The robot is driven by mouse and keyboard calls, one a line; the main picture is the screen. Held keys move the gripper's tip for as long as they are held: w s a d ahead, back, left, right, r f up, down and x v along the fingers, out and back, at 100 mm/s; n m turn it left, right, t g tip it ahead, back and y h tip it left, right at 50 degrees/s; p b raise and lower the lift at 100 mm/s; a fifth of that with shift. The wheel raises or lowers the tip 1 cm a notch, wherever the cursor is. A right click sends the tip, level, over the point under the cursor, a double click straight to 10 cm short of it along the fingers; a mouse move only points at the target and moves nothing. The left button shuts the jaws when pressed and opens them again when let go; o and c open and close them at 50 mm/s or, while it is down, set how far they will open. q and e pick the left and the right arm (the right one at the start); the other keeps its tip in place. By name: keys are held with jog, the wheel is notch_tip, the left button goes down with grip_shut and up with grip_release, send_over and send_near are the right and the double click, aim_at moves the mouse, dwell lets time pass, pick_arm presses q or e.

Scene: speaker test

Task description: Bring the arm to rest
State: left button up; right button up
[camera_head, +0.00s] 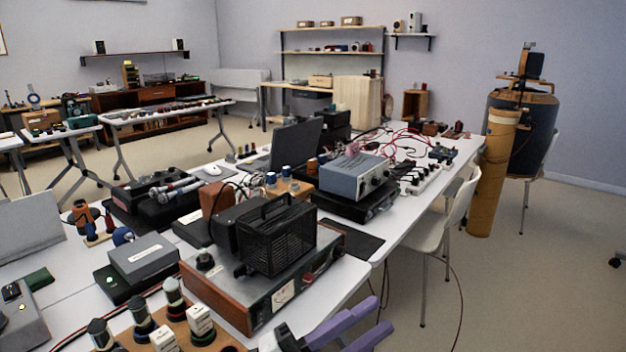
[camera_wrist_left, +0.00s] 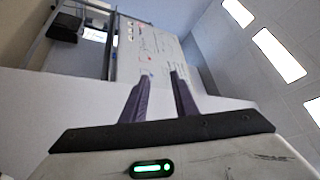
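My left gripper (camera_head: 383,312) shows at the bottom edge of the head view, with two purple fingers pointing up and to the right. It is in front of the near end of the white table and looks empty. In the left wrist view the gripper's two fingers (camera_wrist_left: 159,76) stand apart with nothing between them. The rest of the left arm is out of the head view. My right gripper is in neither view.
A long white table (camera_head: 350,290) carries a black speaker box (camera_head: 277,238) on a wood-sided amplifier (camera_head: 248,305), close to my left gripper. A white chair (camera_head: 440,232) and a tan cylinder (camera_head: 492,180) stand right of it. Floor at the lower right is mostly clear.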

pick_arm(q)
jog(key=s+a+f+n+t+y, duration=0.1)
jog(key=a+f+n+t+y, duration=0.2)
jog(key=a+f+n+y, duration=0.55)
jog(key=s+a+f+n+t+y, duration=0.1)
jog(key=a+f+n+t+y, duration=0.1)
jog(key=a+f+n+y, duration=0.6)
jog(key=s+a+f+n+g, duration=0.3)
jog(key=s+f, duration=0.5)
jog(key=s+a+f+n+g, duration=0.3)
jog(key=s+a+f, duration=0.1)
jog(key=s+f, duration=0.4)
jog(key=shift+f+n+y, duration=0.35)
jog(key=shift+f, duration=0.45)
jog(key=shift+a, duration=0.1)
